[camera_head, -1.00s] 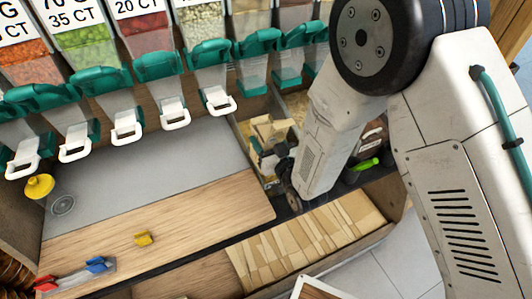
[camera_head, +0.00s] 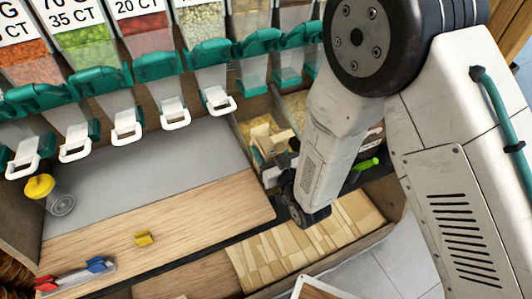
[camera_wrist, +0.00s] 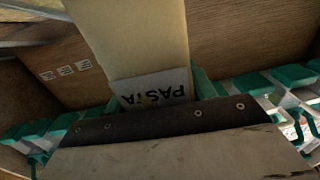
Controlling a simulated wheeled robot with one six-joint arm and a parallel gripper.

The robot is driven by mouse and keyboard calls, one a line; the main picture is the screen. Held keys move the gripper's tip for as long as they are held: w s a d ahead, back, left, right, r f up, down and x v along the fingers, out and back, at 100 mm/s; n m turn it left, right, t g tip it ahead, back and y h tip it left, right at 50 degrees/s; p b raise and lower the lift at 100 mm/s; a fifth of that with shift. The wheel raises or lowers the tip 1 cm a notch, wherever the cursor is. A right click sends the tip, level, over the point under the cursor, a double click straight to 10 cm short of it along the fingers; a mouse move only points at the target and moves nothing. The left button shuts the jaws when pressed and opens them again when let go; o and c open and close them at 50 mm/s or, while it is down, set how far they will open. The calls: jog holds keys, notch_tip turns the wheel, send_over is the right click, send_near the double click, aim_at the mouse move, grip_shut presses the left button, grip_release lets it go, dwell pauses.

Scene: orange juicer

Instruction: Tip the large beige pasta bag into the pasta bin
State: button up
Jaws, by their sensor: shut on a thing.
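The large beige pasta bag (camera_wrist: 140,40) fills the upper middle of the wrist view, its "PASTA" label upside down. My gripper (camera_head: 275,165) is shut on it, though the fingertips are mostly hidden. In the head view, the bag (camera_head: 273,146) shows as a tan shape at the gripper, over the compartment right of the counter. Yellowish pieces lie in that compartment, which looks like the pasta bin (camera_head: 243,128). I cannot tell whether the bag's mouth is open or whether anything is pouring.
Dispensers with teal fronts (camera_head: 157,66) and white handles line the back. A wooden board (camera_head: 190,215) and grey counter (camera_head: 150,165) lie left, with a yellow-topped item (camera_head: 40,187) and small coloured clips. A tray of tan pieces (camera_head: 305,240) is in front. My arm hides the right-hand compartments.

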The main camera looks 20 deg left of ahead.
aim_at(267, 155)
jog(key=shift+v, duration=2.3)
jog(key=shift+s+a, duration=0.1)
jog(key=shift+s, duration=0.1)
